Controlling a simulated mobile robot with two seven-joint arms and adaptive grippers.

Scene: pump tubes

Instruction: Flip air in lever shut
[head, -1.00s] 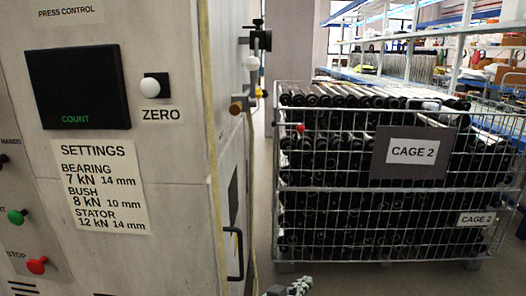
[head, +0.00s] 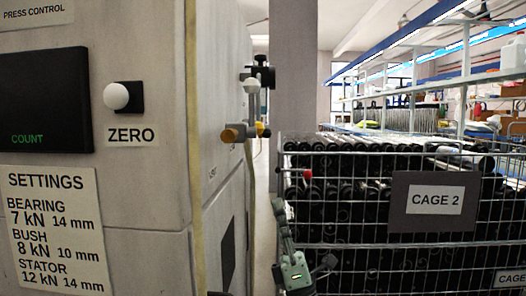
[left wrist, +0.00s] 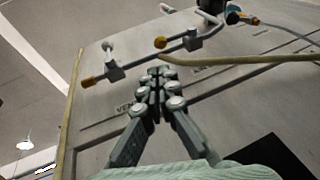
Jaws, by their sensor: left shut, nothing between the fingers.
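A label reading "VEN…" is partly covered by my fingers; I cannot read which fitting is air in. My left gripper (head: 281,206) is shut and empty, below and right of the fittings; its fingertips (left wrist: 160,76) point towards them, apart from them. My right gripper is out of view.
A wire cage (head: 345,225) marked CAGE 2, full of dark tubes, stands close on the right. A narrow gap lies between cabinet and cage. The ZERO button (head: 117,96) is on the cabinet front.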

